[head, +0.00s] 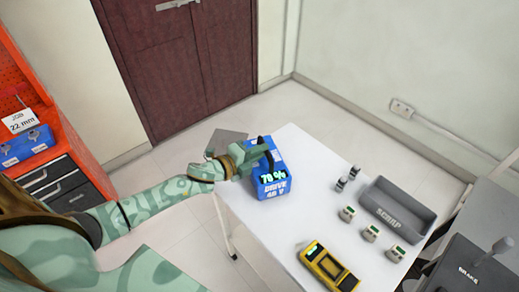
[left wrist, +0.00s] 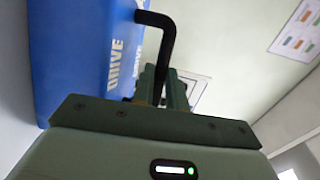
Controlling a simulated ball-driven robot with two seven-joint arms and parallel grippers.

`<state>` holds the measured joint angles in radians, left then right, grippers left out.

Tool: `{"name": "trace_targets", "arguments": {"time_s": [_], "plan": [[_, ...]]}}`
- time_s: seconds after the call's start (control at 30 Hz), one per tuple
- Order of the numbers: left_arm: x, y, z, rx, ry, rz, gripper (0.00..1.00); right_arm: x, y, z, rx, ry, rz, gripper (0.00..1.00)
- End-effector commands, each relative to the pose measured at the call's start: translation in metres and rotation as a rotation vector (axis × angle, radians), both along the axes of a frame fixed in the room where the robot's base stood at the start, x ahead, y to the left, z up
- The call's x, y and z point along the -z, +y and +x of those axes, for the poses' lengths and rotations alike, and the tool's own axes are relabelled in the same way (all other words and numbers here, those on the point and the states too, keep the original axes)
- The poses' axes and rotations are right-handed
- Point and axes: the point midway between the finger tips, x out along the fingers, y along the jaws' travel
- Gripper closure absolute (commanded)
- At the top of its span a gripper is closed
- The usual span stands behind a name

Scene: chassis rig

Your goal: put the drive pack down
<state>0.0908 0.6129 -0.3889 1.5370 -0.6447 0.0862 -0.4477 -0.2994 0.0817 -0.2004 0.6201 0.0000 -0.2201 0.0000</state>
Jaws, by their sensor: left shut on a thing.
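The drive pack (head: 271,186) is a blue box with white lettering "DRIVE 48 V", a green "70 %" display and a black handle. It is at the left edge of the white table (head: 300,215) in the head view. I cannot tell whether it touches the top. My left gripper (head: 262,158) is shut on its handle, at the pack's upper side. In the left wrist view the blue pack (left wrist: 80,60) fills the upper left, and its black handle (left wrist: 168,40) runs down to my left gripper (left wrist: 165,90). My right gripper is not in view.
A grey SCRAP tray (head: 397,210), several small grey-and-green units (head: 371,233), two small cylinders (head: 354,171) and a yellow meter (head: 328,265) stand on the table. The table's middle is clear. A red cabinet (head: 50,150) stands at left, and a dark BRAKE unit (head: 470,270) at right.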

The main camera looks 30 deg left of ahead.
Motion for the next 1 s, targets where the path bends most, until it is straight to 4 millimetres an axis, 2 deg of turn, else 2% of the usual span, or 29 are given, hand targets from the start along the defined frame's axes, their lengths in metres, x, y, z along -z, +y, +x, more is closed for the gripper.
{"name": "trace_targets", "arguments": {"time_s": [0.03, 0.2, 0.23, 0.3, 0.6, 0.67, 0.77, 1.0], "plan": [[-0.005, 0.0, 0.001, 0.001, -0.008, -0.002, 1.0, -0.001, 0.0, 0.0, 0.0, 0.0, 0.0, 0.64], [-0.001, 0.0, 0.002, 0.001, -0.007, -0.002, 1.0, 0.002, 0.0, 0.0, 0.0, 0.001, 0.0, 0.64], [0.001, 0.0, 0.0, 0.0, 0.0, 0.0, 0.78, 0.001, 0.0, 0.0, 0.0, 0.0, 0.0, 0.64], [0.001, 0.0, 0.0, 0.0, 0.0, 0.001, 0.64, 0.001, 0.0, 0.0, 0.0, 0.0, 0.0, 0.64], [-0.002, 0.0, 0.0, 0.0, -0.001, 0.001, 0.64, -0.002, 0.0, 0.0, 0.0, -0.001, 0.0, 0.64], [-0.002, 0.002, -0.005, -0.001, 0.001, 0.001, 0.64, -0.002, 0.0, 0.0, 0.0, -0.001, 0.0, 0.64], [-0.005, 0.008, -0.021, -0.001, 0.003, 0.0, 0.64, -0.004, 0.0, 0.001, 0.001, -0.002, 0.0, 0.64], [-0.015, 0.028, -0.073, -0.001, 0.003, -0.001, 0.64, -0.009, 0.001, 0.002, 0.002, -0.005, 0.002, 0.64]]}}
